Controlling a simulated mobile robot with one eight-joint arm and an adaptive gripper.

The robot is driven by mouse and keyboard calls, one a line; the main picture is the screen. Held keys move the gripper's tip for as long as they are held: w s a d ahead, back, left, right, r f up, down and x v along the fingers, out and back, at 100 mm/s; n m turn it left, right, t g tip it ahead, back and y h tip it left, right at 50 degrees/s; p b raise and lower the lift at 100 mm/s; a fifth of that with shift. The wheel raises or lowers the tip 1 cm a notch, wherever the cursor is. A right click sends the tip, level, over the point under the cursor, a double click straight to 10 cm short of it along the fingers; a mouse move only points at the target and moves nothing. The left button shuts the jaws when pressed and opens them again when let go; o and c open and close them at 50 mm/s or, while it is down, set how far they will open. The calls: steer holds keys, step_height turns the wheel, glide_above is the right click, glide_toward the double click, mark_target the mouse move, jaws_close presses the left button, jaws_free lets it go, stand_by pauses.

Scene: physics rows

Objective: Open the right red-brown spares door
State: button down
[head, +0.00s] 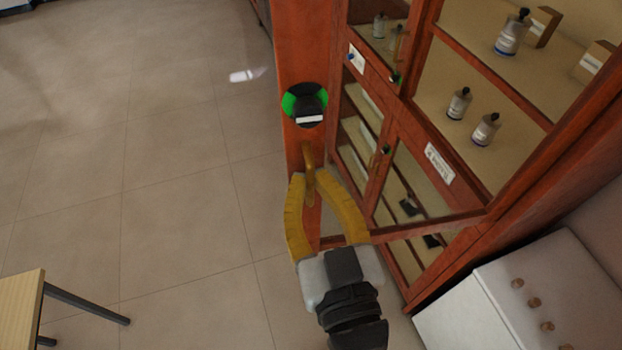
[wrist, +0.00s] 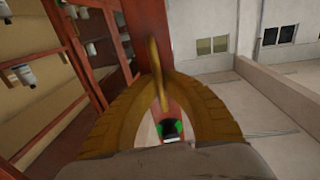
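The red-brown spares door shows its upright edge board (head: 300,60) and its lower rail (head: 425,226). It appears to stand out at an angle from the cabinet, with shelves visible past it. A brass handle (head: 309,160) sits on the edge board, below a round black and green lock piece (head: 305,104). My gripper (head: 309,182) has its yellow fingers closed in around the handle. In the wrist view the fingertips meet at the handle (wrist: 157,75), one finger on each side. The exact contact is partly hidden by the fingers.
Cabinet shelves hold several bottles (head: 485,128) and boxes (head: 543,27). A label (head: 440,165) marks a front panel. A white unit with brown knobs (head: 480,310) stands at lower right. A wooden table (head: 20,310) is at lower left. The tiled floor (head: 150,170) on the left is clear.

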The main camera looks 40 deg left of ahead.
mark_target(309, 128)
steer(key=c, duration=1.5)
jaws_free()
steer(key=shift+r, duration=5)
steer(key=shift+d+f, duration=0.1)
